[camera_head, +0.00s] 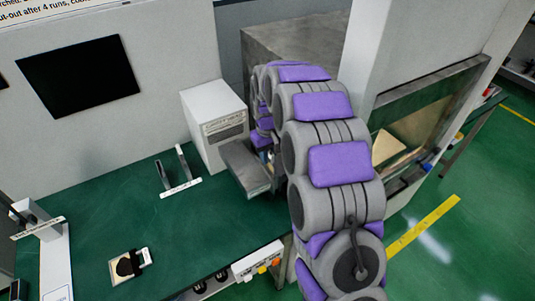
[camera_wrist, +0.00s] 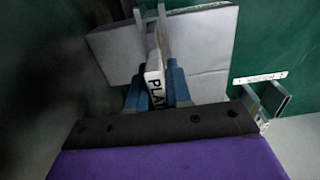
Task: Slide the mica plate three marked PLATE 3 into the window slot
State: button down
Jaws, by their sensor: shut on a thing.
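My gripper (camera_wrist: 156,78) has blue fingers, shut on a white-edged plate (camera_wrist: 154,87). Its black lettering reads "PLA"; the rest is covered, so the number cannot be read. The plate points away from me, toward two upright light-grey prongs (camera_wrist: 163,22) at a grey block (camera_wrist: 207,45). I cannot tell whether the plate's far end is between the prongs or short of them. In the head view, my arm hides most of the gripper and the plate, beside a grey metal block (camera_head: 243,166) in front of a white box (camera_head: 213,118). I cannot make out the window slot for certain.
A two-post stand (camera_head: 172,171) with a label stands on the green bench (camera_head: 115,215), left of the block; it also shows in the wrist view (camera_wrist: 270,97). A plate with a black spot (camera_head: 125,266) lies near the front. The bench between them is clear.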

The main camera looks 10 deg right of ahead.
jog(key=shift+f, duration=0.8)
jog(key=c, duration=1)
grip_release()
jog(key=shift+o, duration=0.2)
notch_tip(320, 180, up, 17)
jog(key=p, duration=0.2)
jog(key=shift+r, duration=0.15)
